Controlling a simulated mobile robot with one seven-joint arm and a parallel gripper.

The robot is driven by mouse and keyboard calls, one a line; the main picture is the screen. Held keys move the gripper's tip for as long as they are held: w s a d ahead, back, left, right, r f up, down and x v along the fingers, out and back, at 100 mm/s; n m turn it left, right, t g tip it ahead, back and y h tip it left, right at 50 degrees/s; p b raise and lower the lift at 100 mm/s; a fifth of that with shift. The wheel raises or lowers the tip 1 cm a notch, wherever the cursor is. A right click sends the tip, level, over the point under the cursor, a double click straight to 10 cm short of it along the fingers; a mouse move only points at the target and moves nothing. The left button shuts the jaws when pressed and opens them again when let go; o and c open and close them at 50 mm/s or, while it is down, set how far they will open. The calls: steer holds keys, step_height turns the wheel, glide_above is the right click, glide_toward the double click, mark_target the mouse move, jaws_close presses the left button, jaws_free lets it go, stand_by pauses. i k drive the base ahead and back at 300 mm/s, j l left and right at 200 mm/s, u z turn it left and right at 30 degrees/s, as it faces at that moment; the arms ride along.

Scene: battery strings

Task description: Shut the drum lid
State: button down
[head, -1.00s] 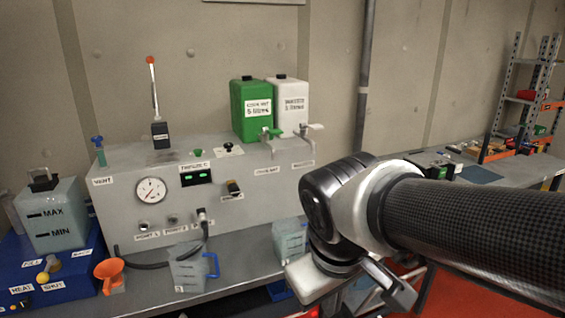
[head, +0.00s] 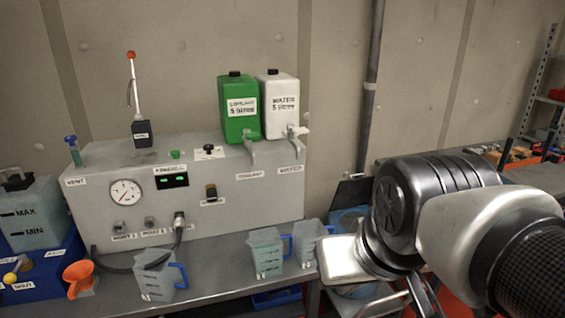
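A blue drum (head: 346,220) stands right of the bench end, partly hidden behind my arm and wrist. A dark flat piece (head: 353,190) stands raised at its back edge and looks like the drum lid, open; my arm covers part of this area. My gripper (head: 405,301) is at the lower middle right, below the pale wrist housing, in front of the drum. Its fingers are partly cut off by the bottom edge, so I cannot tell how far apart they are. I see nothing held.
Clear jugs, including one with a blue handle (head: 158,275), stand along the front. A shelf rack (head: 545,100) is at the far right.

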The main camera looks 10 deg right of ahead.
mark_target(352, 192)
steer(key=i+l, duration=0.15)
steer(key=l, duration=0.25)
steer(key=i+l+u, duration=0.1)
steer(key=l, duration=0.3)
steer(key=i+l, duration=0.2)
steer(key=l, duration=0.2)
steer(key=i+l+u, duration=0.1)
steer(key=l, duration=0.3)
steer(key=i+l, duration=0.2)
steer(key=l, duration=0.25)
steer(key=i+l+u, duration=0.1)
steer(key=l, duration=0.3)
steer(key=i+l, duration=0.15)
steer(key=l, duration=0.3)
